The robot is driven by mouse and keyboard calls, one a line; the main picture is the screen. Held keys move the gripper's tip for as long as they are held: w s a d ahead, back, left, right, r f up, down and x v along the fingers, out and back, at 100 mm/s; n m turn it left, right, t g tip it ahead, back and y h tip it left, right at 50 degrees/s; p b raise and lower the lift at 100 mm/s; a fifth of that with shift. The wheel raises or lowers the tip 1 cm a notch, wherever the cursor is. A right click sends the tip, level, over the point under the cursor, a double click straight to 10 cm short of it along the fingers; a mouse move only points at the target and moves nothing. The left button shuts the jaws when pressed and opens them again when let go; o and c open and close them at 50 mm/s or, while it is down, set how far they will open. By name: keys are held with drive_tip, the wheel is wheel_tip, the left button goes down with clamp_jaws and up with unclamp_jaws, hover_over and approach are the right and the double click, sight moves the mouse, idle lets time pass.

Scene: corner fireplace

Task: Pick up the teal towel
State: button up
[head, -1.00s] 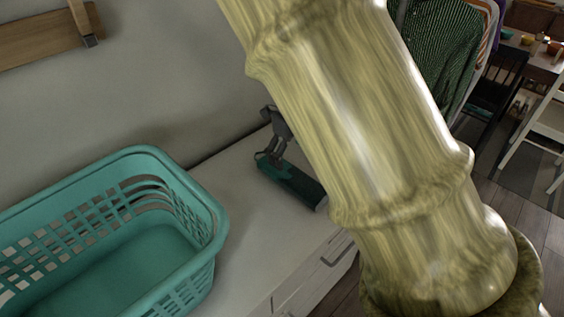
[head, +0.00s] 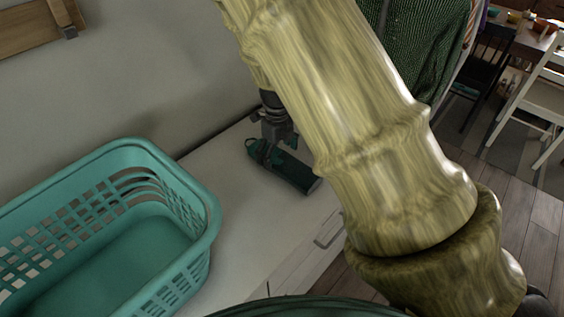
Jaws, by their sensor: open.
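I cannot make out a cloth towel for certain. A dark teal, bottle-like thing (head: 292,174) with a loop at its far end and a pale near end lies on the white cabinet top, in the middle of the head view. My gripper (head: 279,143) is open, pointing down over the loop end of this thing. I cannot tell whether the fingers touch it. My arm's thick link hides part of the gripper and the area to its right.
A teal laundry basket (head: 135,150) with slotted walls stands on the left of the white cabinet top (head: 240,215). The grey wall (head: 130,90) is behind. A green knitted garment (head: 425,45) hangs at the upper right. Chairs stand beyond.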

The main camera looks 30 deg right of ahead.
drive_tip(key=shift+f, duration=0.95)
drive_tip(key=c, duration=1.2)
